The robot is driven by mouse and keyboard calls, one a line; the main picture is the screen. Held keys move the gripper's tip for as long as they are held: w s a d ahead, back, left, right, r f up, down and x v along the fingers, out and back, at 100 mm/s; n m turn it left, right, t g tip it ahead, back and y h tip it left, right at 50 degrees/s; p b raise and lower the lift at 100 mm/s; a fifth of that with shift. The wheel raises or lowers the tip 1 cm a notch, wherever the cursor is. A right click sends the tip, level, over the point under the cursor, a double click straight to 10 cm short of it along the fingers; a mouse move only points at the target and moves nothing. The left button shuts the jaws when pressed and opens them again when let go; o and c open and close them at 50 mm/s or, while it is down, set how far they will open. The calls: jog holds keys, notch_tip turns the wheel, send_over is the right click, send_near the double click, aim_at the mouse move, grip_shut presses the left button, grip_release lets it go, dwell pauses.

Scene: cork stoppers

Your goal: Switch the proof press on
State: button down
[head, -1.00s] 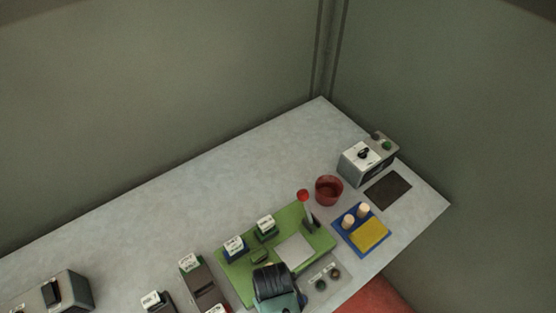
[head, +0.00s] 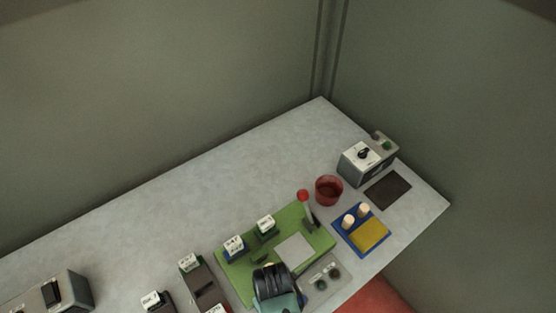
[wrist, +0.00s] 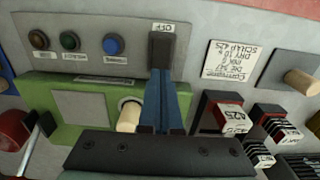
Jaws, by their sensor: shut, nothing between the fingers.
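The proof press has a green base (head: 294,219) in the head view, with a red-knobbed lever (head: 303,196) at its far right corner. Its grey control panel (wrist: 88,25) fills the upper left of the wrist view, with amber, green and blue round parts in a row. A black switch (wrist: 161,48) sits at the panel's right end, under a small label that seems to read OFF. My gripper (wrist: 169,76) is shut and empty, its blue fingertips at the lower edge of the switch. I cannot tell whether they touch it. My arm hides the switch in the head view.
A tan cork (wrist: 128,117) stands in a white ring left of my fingers in the wrist view. Labelled holders (wrist: 225,113) stand close on the right. A red cup (head: 328,190) and a grey box (head: 366,163) stand farther back. The rear table is clear.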

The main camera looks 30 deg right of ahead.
jog(key=shift+f+b, duration=0.7)
jog(key=shift+f, duration=0.4)
dwell(0.4)
jog(key=shift+r, duration=0.15)
notch_tip(320, 180, up, 7)
jog(key=p, duration=0.7)
dwell(0.5)
